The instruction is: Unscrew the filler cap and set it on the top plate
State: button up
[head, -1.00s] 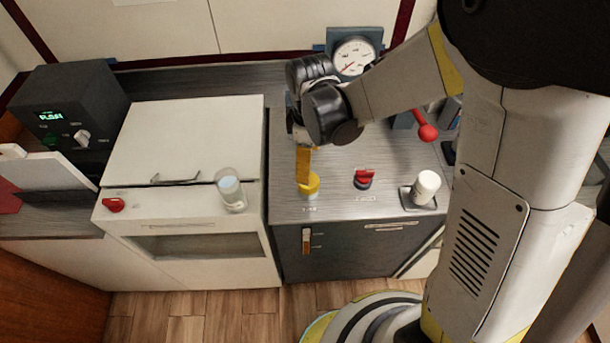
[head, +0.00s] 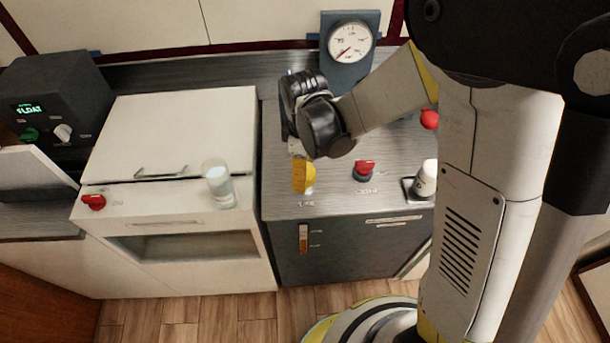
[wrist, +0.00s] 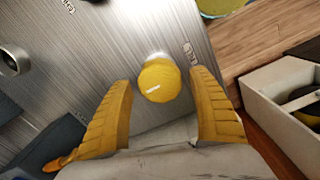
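The yellow round filler cap (head: 311,178) sits on the brushed-metal top plate (head: 335,202), near its front left. In the head view a yellow finger of my gripper (head: 299,176) partly covers the cap's left side. In the wrist view the cap (wrist: 159,80) shows between and just beyond the two yellow fingertips. My gripper (wrist: 163,82) is open, with visible space on both sides of the cap. I cannot tell whether the fingertips are down at the cap's height. The top plate (wrist: 115,50) also shows around the cap in the wrist view.
A red knob (head: 364,171) and a white cylinder (head: 427,178) on a small base stand right of the cap. A gauge (head: 350,42) stands behind. A glass (head: 219,184) is on the white unit to the left. Bare plate lies between cap and red knob.

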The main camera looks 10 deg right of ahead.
jog(key=c, duration=0.8)
jog(key=n+b, duration=0.1)
jog(key=n, duration=0.3)
jog(key=shift+f, duration=0.1)
jog(key=shift+c, duration=0.2)
jog(key=n, duration=0.5)
jog(key=shift+n+b, duration=0.3)
jog(key=n, duration=0.7)
jog(key=shift+n+b, duration=0.3)
jog(key=shift+b, duration=0.1)
jog(key=o, duration=1)
